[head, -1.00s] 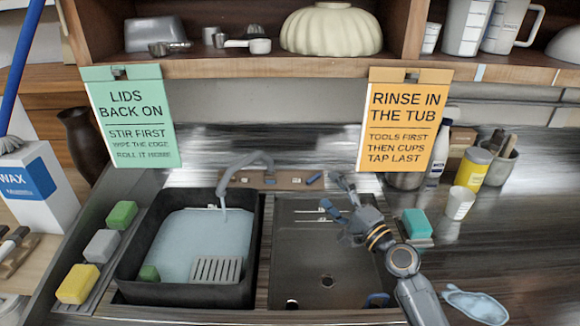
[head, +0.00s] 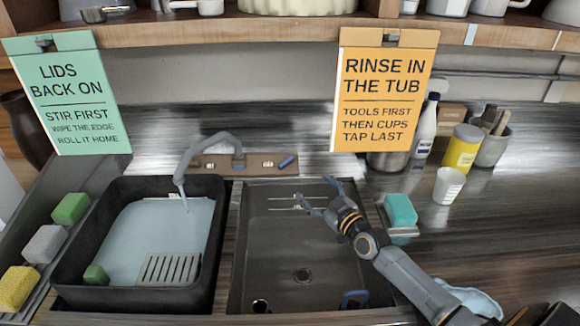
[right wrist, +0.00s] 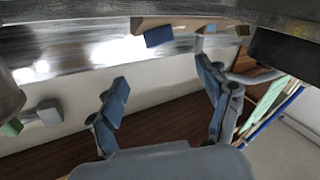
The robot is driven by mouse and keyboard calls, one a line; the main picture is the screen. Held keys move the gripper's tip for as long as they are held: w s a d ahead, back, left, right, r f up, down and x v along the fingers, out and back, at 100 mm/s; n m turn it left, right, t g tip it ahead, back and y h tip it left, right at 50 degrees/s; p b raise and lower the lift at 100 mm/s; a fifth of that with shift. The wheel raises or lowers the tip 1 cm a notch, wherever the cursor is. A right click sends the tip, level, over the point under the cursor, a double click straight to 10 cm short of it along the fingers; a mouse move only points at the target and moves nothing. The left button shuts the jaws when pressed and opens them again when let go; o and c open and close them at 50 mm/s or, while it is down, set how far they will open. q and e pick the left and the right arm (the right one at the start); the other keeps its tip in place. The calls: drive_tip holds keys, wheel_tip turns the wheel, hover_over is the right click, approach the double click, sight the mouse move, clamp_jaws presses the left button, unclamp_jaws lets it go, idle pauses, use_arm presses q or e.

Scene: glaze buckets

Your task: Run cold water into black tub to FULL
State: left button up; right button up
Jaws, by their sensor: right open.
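The black tub (head: 67,272) stands in the left basin, with pale blue water (head: 165,232) in it below the rim. A thin stream falls from the grey spout (head: 188,160) into the tub. The tap's wooden panel (head: 252,166) carries a blue lever (head: 287,162) at its right end; a blue lever also shows in the right wrist view (right wrist: 158,36). My right gripper (head: 316,192) is open and empty over the right basin, in front and to the right of the lever, apart from it. It also shows in the right wrist view (right wrist: 163,82). My left gripper is out of view.
A slotted grey rack (head: 171,268) and green sponge (head: 96,275) are in the tub. The right basin (head: 300,245) is mostly clear. A teal sponge (head: 400,210), white cup (head: 448,185) and yellow can (head: 462,150) stand right. An orange sign (head: 384,95) hangs above.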

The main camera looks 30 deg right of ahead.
sight(287, 164)
drive_tip(key=w, duration=0.3)
drive_tip(key=w+b, duration=0.1)
drive_tip(key=w, duration=0.3)
drive_tip(key=w+b, duration=0.1)
drive_tip(key=w, duration=0.3)
drive_tip(key=shift+w+a+f, duration=0.1)
drive_tip(key=shift+w+a, duration=0.15)
drive_tip(key=shift+a, duration=0.1)
drive_tip(key=shift+w+b, duration=0.3)
drive_tip(key=shift+w, duration=0.35)
drive_tip(key=c, duration=1.2)
drive_tip(key=shift+o, duration=0.2)
drive_tip(key=m+h+p, duration=0.1)
drive_tip(key=p, duration=0.1)
drive_tip(key=m+h+p, duration=0.1)
drive_tip(key=p, duration=0.1)
drive_tip(key=a+m+h+p, duration=0.1)
drive_tip(key=m+p, duration=0.1)
drive_tip(key=shift+r+h, duration=0.25)
drive_tip(key=shift+h, duration=0.15)
drive_tip(key=m+h, duration=0.1)
drive_tip(key=m+h+p, duration=0.1)
drive_tip(key=m+h, duration=0.1)
drive_tip(key=shift+w+a+f, duration=0.1)
drive_tip(key=shift+a+f, duration=0.05)
drive_tip(key=shift+f, duration=0.1)
drive_tip(key=shift+f+m+g+h+p, duration=0.1)
drive_tip(key=shift+m+g+h+p, duration=0.3)
drive_tip(key=shift+m+h, duration=0.9)
drive_tip(key=shift+m, duration=0.4)
